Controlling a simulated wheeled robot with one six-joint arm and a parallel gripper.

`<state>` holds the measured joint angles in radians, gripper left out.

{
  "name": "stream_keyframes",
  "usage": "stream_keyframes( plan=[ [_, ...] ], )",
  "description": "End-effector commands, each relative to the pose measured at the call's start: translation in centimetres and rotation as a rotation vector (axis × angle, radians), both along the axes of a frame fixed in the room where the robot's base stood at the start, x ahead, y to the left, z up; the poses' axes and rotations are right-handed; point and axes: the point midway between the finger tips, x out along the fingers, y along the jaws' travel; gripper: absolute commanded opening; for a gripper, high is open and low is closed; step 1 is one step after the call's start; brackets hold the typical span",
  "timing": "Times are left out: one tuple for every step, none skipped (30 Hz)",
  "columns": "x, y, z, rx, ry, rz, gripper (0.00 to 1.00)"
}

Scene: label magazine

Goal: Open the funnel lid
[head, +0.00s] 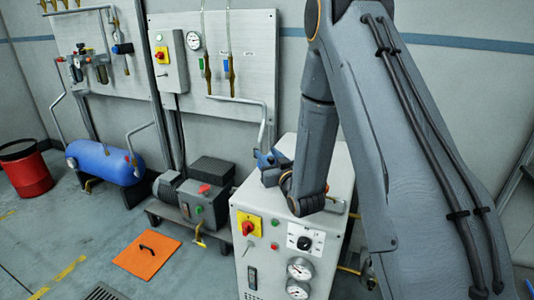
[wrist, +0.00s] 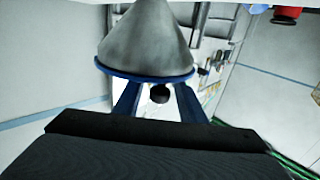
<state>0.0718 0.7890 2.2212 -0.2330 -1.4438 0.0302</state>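In the wrist view, a grey metal funnel (wrist: 147,38) appears with its wide end toward my gripper. A blue lid (wrist: 150,75) covers that wide end, and its edge reaches all round the funnel. A small black knob (wrist: 160,94) stands out from the lid. My gripper (wrist: 157,100) is open, with one blue finger on each side of the knob and a visible gap on both sides. Whether the fingertips touch the lid I cannot tell. In the head view, the blue fingers (head: 269,158) show partly beside my arm, over the cabinet; I cannot make out the funnel there.
A white cabinet (head: 262,268) with gauges and switches stands below my arm. A pump unit (head: 200,192), a blue tank (head: 105,163) and a red bin (head: 25,172) stand to the left. An orange hatch (head: 146,254) lies on the floor. Wall panels with pipes are behind.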

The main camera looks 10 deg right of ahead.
Motion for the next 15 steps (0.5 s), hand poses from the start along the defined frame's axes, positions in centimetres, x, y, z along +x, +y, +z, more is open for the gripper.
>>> stream_keyframes(
  plan=[
    [0.47,0.06,0.01,0.000,0.000,0.000,0.37],
    [0.69,0.08,0.02,0.000,0.000,0.000,0.37],
    [0.91,0.10,0.03,0.000,0.000,0.000,0.37],
    [1.02,0.10,0.03,0.000,0.000,-0.001,0.37],
    [1.10,0.11,0.03,0.000,0.000,-0.001,0.37],
    [1.17,0.06,0.02,0.000,0.000,-0.001,0.37],
    [1.20,-0.01,0.01,0.000,0.000,-0.002,0.37],
    [1.21,-0.03,0.01,0.000,0.001,-0.002,0.37],
    [1.21,-0.04,0.00,0.000,0.001,-0.002,0.37],
    [1.20,-0.04,0.00,0.000,0.001,-0.003,0.37],
    [1.20,-0.04,0.00,0.000,0.001,-0.002,0.37],
    [1.20,-0.04,0.00,0.000,0.001,-0.002,0.37],
    [1.20,-0.03,0.00,0.000,0.001,-0.002,0.35],
    [1.20,-0.03,0.00,0.000,0.001,-0.002,0.30],
    [1.19,-0.03,0.00,0.000,0.001,-0.002,0.24]
  ],
)
